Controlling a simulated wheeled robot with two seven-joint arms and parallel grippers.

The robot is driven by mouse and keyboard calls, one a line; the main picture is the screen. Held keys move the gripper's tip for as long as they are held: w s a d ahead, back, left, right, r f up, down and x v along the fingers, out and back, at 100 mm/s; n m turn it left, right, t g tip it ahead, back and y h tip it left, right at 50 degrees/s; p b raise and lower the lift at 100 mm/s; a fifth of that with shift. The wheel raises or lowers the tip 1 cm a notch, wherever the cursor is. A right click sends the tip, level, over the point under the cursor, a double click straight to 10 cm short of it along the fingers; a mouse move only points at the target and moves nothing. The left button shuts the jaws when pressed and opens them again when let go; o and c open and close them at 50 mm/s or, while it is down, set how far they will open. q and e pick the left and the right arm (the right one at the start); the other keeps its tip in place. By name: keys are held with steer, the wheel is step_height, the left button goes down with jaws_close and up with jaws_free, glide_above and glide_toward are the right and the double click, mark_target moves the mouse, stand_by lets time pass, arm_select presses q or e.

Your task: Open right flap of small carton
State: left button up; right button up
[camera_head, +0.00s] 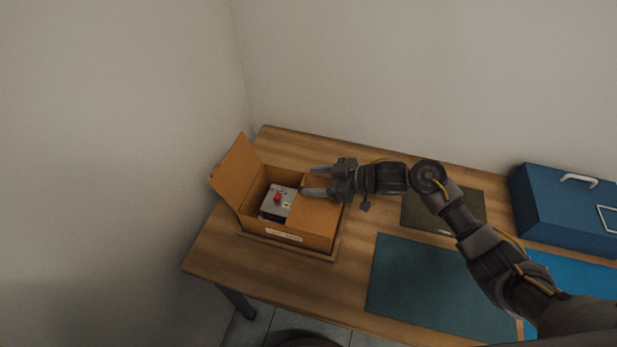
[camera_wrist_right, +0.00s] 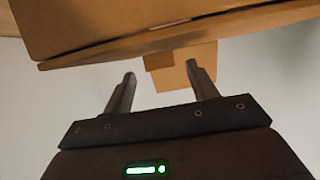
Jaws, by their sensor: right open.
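The small brown carton (camera_head: 290,236) stands on the wooden table near its left end. Its left flap (camera_head: 237,172) stands up and leans outward. Its right flap (camera_head: 315,216) lies over the right part of the opening. My right gripper (camera_head: 309,181) comes in from the right, with its fingers open over the right side of the carton. Whether a finger touches the flap I cannot tell. My left gripper is not in view.
A grey box with a red knob (camera_head: 278,198) sits inside the carton. A dark green mat (camera_head: 410,280), a dark flat panel (camera_head: 415,212) and a blue case (camera_head: 555,215) lie to the right. Walls stand behind and left. Bare wood (camera_head: 345,250) lies right of the carton.

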steer(key=shift+x, duration=1.1)
jaws_close()
